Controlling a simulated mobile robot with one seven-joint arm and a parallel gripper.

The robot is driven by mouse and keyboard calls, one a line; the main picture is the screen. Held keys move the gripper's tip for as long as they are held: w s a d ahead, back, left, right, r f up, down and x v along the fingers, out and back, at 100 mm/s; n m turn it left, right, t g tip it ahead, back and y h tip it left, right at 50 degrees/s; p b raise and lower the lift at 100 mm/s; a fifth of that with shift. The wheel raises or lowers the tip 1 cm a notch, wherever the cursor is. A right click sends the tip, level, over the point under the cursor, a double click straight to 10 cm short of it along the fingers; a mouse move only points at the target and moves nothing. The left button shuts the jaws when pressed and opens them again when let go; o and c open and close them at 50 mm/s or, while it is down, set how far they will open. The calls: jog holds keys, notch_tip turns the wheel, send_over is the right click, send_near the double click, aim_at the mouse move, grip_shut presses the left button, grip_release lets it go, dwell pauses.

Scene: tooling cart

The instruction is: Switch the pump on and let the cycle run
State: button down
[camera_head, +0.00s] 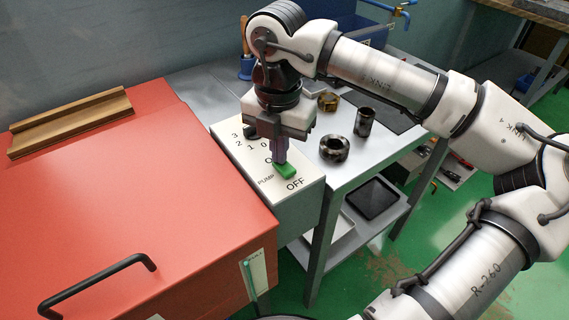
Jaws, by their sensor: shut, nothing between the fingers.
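The control box (306,200) has a pale top with a green pump switch (286,172). The label "PUMP" lies to the switch's left, "OFF" below it, and a partly hidden label starting with "O" above it. My gripper (280,160) points down over the box, fingers shut and empty, with the tips at the upper end of the green switch. I cannot tell whether they touch it or which way the switch is set. A dark knob (250,133) beside the numbers 0 to 3 is partly hidden behind my gripper.
A red cabinet (150,200) with a black handle (98,285) fills the left. A wooden piece (70,122) lies on it. To the right, a grey cart (345,172) carries a dark ring (334,148), a dark cylinder (364,122) and a brass nut (328,101).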

jog(key=shift+r+p, duration=1.95)
jog(key=shift+r, duration=1.55)
jog(key=shift+s+f, duration=0.1)
